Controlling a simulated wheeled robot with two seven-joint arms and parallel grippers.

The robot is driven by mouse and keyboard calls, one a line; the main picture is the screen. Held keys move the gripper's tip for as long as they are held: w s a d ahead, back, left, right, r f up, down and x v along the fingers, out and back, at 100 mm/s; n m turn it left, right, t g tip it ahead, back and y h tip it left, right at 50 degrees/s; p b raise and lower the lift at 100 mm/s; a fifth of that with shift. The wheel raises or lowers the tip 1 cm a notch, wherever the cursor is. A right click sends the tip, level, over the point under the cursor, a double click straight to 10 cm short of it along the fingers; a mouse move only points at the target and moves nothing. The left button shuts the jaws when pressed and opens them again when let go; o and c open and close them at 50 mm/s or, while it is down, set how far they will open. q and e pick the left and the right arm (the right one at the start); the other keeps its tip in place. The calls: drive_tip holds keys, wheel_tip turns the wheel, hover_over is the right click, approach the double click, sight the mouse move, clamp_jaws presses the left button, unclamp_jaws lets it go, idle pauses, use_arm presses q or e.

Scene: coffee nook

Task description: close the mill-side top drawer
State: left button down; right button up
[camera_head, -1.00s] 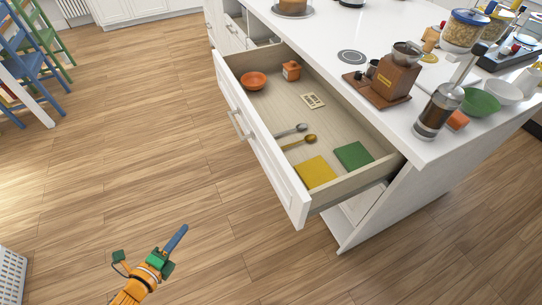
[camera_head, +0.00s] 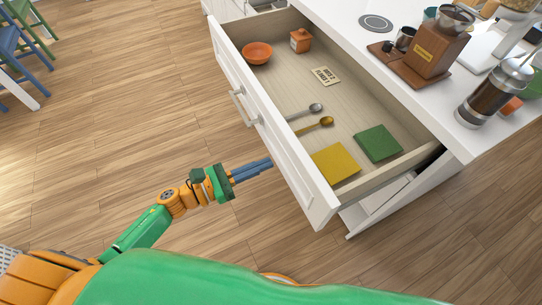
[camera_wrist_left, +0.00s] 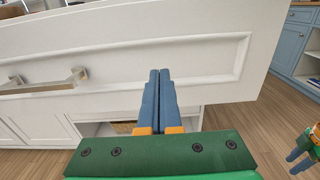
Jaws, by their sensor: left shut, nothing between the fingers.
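The mill-side top drawer (camera_head: 297,176) is pulled far out of the white counter, below the wooden coffee mill (camera_head: 436,48). Its bar handle (camera_head: 241,107) is on the front face. My left gripper (camera_head: 270,162) is shut and empty, its blue fingers pointing at the drawer front, right of the handle's middle as the wrist view shows. In the left wrist view the shut fingers (camera_wrist_left: 160,73) lie before the white drawer front (camera_wrist_left: 210,55); I cannot tell whether they touch. My right gripper (camera_wrist_left: 298,158) shows small at the right edge of that view, its jaw state unclear.
In the drawer lie an orange bowl (camera_head: 257,53), a small orange pot (camera_head: 300,40), a card (camera_head: 325,76), two spoons, a yellow cloth (camera_head: 335,163) and a green cloth (camera_head: 378,143). A French press (camera_head: 490,95) stands near the counter edge.

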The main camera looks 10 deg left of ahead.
use_arm(q)
drive_tip(key=x, duration=0.2)
drive_tip(key=shift+w+d, duration=0.15)
drive_tip(key=shift+d, duration=0.15)
use_arm(e)
drive_tip(key=shift+a+r, duration=0.2)
drive_tip(key=shift+r, duration=0.15)
use_arm(q)
drive_tip(key=shift+w+d, duration=0.1)
